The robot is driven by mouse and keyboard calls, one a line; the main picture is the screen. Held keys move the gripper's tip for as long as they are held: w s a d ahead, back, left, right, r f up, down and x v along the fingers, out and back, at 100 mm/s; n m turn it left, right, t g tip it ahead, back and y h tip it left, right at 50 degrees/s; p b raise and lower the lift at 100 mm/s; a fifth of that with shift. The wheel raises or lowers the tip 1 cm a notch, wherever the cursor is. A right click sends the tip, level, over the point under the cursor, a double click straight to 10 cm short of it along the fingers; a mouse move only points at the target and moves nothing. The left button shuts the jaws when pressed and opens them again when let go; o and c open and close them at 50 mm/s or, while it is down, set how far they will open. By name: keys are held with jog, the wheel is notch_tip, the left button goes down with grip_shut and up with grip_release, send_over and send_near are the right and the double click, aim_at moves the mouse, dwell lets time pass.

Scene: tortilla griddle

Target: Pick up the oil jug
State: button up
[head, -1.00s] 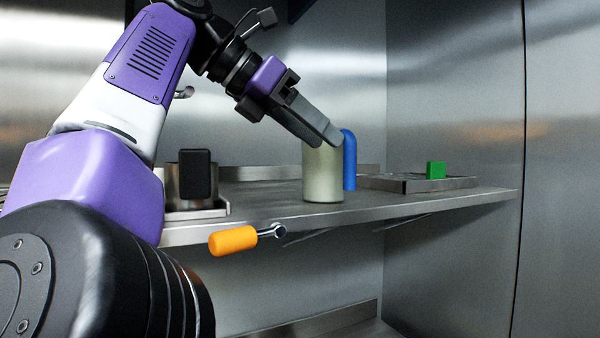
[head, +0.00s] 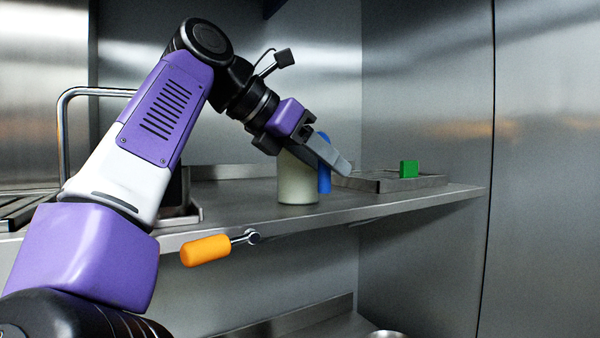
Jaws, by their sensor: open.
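The oil jug is a pale cream cylinder (head: 297,186) with a blue upright handle (head: 324,182) on its right side. It stands upright on the steel shelf (head: 390,203) in the head view. My gripper (head: 344,167) slants down to the right across the jug's top and the handle in the picture. Its jaws are open, with the fingertips just right of the handle. The fingers hide part of the jug's top and handle. I cannot tell whether they touch the jug or whether the handle lies between them.
A steel tray (head: 437,181) with a green block (head: 409,169) on it sits right of the jug. An orange handle (head: 206,250) sticks out at the shelf's front edge. A dark object, partly behind my arm, stands on the left. Steel walls close the back and right.

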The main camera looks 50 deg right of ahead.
jog(key=shift+c, duration=0.5)
grip_shut()
jog(key=shift+r, duration=0.1)
dwell(0.8)
